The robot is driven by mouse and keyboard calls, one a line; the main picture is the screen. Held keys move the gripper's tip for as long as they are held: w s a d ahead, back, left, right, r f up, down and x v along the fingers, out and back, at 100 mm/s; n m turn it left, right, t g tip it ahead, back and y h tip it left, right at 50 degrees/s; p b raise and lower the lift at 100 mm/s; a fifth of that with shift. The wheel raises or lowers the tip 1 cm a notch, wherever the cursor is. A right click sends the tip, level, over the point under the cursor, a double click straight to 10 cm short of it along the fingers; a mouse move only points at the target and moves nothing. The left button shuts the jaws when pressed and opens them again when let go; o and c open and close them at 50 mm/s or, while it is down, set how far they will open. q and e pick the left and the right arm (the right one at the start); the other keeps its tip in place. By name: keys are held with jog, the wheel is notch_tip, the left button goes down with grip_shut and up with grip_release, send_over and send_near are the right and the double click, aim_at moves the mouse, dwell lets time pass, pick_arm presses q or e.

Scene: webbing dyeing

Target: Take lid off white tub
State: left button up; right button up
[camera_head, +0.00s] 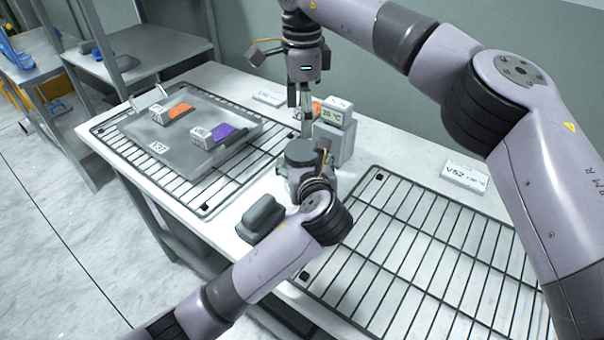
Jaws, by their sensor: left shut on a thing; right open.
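The white tub (281,171) stands on the white table near the middle, mostly hidden behind my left gripper. Its dark grey round lid (300,151) sits on top. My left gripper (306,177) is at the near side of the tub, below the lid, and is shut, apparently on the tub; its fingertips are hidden. My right gripper (306,128) points straight down from above. It is open, just behind and above the lid, and appears apart from it; the gap is hard to judge.
Behind the tub are a grey block with a 20 °C display (333,115) and an orange item. A grey tray (170,147) with orange and purple labelled pieces lies on the left rack. An empty wire rack (420,250) is right; a dark grey block (261,217) lies in front.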

aim_at(302, 149)
pick_arm(q)
jog(key=c, duration=0.9)
pick_arm(e)
jog(key=shift+c, duration=0.5)
pick_arm(q)
jog(key=c, duration=0.3)
pick_arm(e)
jog(key=shift+m, duration=0.6)
jog(key=shift+c, duration=0.5)
pick_arm(q)
grip_shut()
pick_arm(e)
jog(key=m, duration=2.2)
jog(key=shift+m, duration=0.3)
jog(key=m, duration=0.7)
jog(key=shift+f+m, duration=0.4)
jog(key=shift+f, duration=3.65)
jog(key=shift+c, duration=0.4)
